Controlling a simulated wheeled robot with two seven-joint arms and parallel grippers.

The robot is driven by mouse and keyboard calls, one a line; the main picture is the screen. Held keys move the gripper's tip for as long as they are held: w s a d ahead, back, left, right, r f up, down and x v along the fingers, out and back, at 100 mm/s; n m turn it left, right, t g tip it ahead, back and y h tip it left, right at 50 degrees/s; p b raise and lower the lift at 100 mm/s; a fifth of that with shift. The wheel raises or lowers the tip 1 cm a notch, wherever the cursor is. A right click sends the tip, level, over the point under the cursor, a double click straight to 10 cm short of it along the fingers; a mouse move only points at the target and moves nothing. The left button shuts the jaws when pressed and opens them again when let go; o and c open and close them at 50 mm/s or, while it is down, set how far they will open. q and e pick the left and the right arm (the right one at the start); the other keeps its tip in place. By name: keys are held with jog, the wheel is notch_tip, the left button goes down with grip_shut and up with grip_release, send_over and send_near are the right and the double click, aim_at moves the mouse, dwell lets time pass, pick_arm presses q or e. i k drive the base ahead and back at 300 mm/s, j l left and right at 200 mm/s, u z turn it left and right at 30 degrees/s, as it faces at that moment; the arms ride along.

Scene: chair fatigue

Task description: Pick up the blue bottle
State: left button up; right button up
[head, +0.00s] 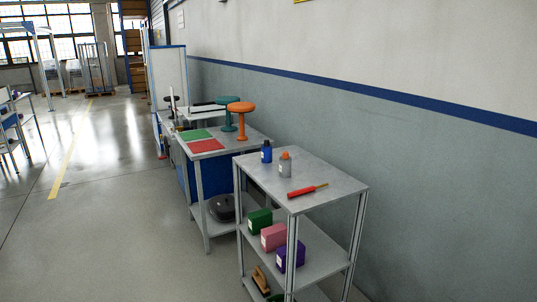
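The blue bottle (266,153) stands upright near the back edge of the top shelf of a grey metal cart (325,178). It has a dark cap and a pale label. A grey bottle with an orange cap (285,166) stands just in front of it to the right, close beside it. Neither of my grippers is in the head view.
A red-handled tool (305,190) lies near the cart's front. Green, pink and purple boxes (273,237) sit on the lower shelf. Behind stands a workbench with a red mat (206,146) and orange and teal stools (241,112). The wall is at right; open floor (110,220) lies left.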

aim_at(266, 152)
jog(key=j+z, duration=0.1)
jog(key=z, duration=0.25)
jog(key=i+j+z, duration=0.1)
jog(key=z, duration=0.25)
jog(key=j+z, duration=0.15)
jog(key=z, duration=0.2)
jog(key=i+j+z, duration=0.1)
jog(key=j+z, duration=0.3)
jog(key=j, duration=0.45)
jog(key=j+z, duration=0.35)
jog(key=j, duration=0.55)
jog(key=k+j, duration=0.1)
jog(key=j, duration=1.4)
jog(key=k+z, duration=0.05)
